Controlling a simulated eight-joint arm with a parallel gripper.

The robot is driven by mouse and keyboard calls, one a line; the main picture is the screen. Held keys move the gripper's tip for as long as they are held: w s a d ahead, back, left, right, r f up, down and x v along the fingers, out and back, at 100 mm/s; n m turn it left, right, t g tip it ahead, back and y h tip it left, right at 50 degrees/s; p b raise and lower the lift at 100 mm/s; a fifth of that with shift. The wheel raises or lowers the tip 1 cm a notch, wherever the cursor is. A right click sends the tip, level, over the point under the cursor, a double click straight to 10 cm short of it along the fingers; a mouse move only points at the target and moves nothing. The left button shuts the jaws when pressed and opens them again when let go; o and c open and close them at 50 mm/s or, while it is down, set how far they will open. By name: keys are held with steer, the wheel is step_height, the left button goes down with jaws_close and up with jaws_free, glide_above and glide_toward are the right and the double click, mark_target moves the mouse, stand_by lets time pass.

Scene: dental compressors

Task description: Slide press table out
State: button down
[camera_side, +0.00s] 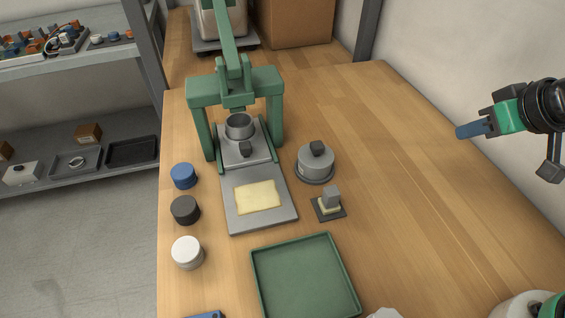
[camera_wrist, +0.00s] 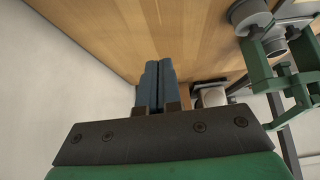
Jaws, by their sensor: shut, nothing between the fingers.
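The green press (camera_side: 236,88) stands on the wooden table at the upper left of centre in the side view; part of it shows at the right in the wrist view (camera_wrist: 272,78). Its grey press table (camera_side: 246,150) sits between the uprights, with a metal cup (camera_side: 239,125) and a small dark knob on it. A grey plate (camera_side: 234,213) with a pale yellow sheet (camera_side: 258,197) extends in front of it. My gripper (camera_side: 460,132) is at the far right, above the table and well apart from the press. Its blue fingers (camera_wrist: 154,86) are shut and empty.
A green tray (camera_side: 352,287) lies in front. A round grey lidded die (camera_side: 315,163) and a small block on a dark base (camera_side: 329,202) stand right of the press. Blue (camera_side: 184,176), black (camera_side: 185,210) and white (camera_side: 187,253) pucks stand left. The right tabletop is clear.

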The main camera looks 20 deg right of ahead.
steer(key=c, duration=1.5)
jaws_free()
steer(key=o, duration=0.9)
steer(key=w+a, duration=0.1)
steer(key=w+a+r, duration=0.1)
steer(key=w+a, duration=0.1)
steer(key=shift+w+r, duration=0.25)
steer(key=shift+w, duration=0.15)
steer(key=shift+t, duration=0.3)
steer(key=w+a, duration=0.2)
steer(key=a, duration=0.3)
steer(key=w+a+f, duration=0.1)
steer(key=w+a, duration=0.2)
steer(key=a, duration=0.2)
steer(key=w+a+f, duration=0.1)
steer(key=w+a, duration=0.2)
steer(key=a, duration=0.2)
steer(key=shift+w+f, duration=0.25)
steer(key=t, duration=0.1)
glide_toward(245, 144)
steer(key=x, duration=0.3)
steer(key=shift+w+f, duration=0.1)
steer(key=shift+f, duration=0.05)
steer(key=shift+w+f, duration=0.1)
steer(key=shift+f, duration=0.1)
steer(key=shift+x, duration=2.6)
